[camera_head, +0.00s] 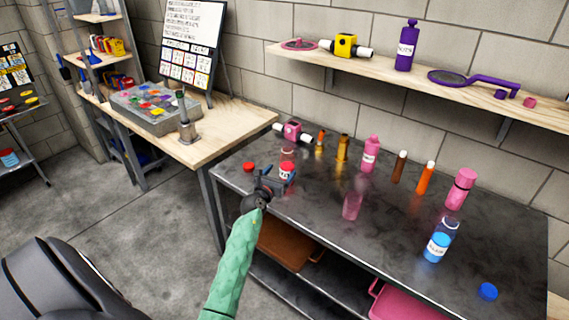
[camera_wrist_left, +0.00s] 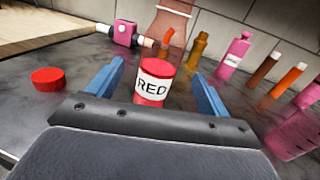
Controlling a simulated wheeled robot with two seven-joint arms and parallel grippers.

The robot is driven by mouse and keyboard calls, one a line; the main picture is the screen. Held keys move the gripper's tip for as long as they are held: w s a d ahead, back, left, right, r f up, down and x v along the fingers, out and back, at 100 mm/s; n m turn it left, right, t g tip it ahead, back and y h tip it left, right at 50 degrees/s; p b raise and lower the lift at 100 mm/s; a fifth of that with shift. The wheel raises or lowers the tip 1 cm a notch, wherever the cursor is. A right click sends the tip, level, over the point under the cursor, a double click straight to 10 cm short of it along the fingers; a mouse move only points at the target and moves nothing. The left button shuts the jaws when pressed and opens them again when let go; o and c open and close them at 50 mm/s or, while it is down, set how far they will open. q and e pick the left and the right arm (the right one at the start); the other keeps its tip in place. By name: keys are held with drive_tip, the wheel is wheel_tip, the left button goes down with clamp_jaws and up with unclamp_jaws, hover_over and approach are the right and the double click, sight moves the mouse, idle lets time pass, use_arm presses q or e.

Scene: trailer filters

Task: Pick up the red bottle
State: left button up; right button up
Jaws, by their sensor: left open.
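The red bottle is a clear bottle with red contents and a white label reading RED; in the left wrist view the bottle (camera_wrist_left: 153,82) stands upright between the two blue fingers. Its clear upper part rises above the red. In the head view the bottle (camera_head: 287,168) stands on the dark metal table near its left end, partly behind my gripper. My left gripper (camera_head: 277,182) is open around or just in front of the bottle; its fingers (camera_wrist_left: 158,88) show a gap on both sides of it. A red cap (camera_wrist_left: 47,79) lies on the table to the left. My right gripper is not in view.
A pink device (camera_head: 292,131), amber bottles, a pink bottle (camera_head: 370,153) and orange and brown tubes stand along the back. A clear pink container (camera_head: 352,205), a blue bottle (camera_head: 437,242) and a blue cap (camera_head: 488,291) are to the right. A shelf (camera_head: 470,95) hangs above.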

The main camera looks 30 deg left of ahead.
sight(289, 161)
use_arm(q)
drive_tip(key=shift+w+a, duration=0.2)
drive_tip(key=shift+w, duration=0.05)
drive_tip(key=shift+w+a+p, duration=0.15)
drive_tip(key=shift+w+p, duration=0.15)
drive_tip(key=shift+w, duration=0.8)
drive_tip(key=shift+w+a+f+p, duration=0.15)
drive_tip(key=shift+w+p, duration=0.25)
drive_tip(key=shift+w, duration=0.95)
drive_tip(key=shift+w+a+f+p, duration=0.15)
drive_tip(key=shift+w+p, duration=0.25)
drive_tip(key=shift+w, duration=0.95)
drive_tip(key=shift+d, duration=0.1)
drive_tip(key=c, duration=1.2)
drive_tip(key=shift+c, duration=0.3)
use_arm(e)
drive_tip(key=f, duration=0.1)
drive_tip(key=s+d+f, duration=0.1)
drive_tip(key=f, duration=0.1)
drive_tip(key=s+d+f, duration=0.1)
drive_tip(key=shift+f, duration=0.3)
use_arm(q)
drive_tip(key=shift+r, duration=0.25)
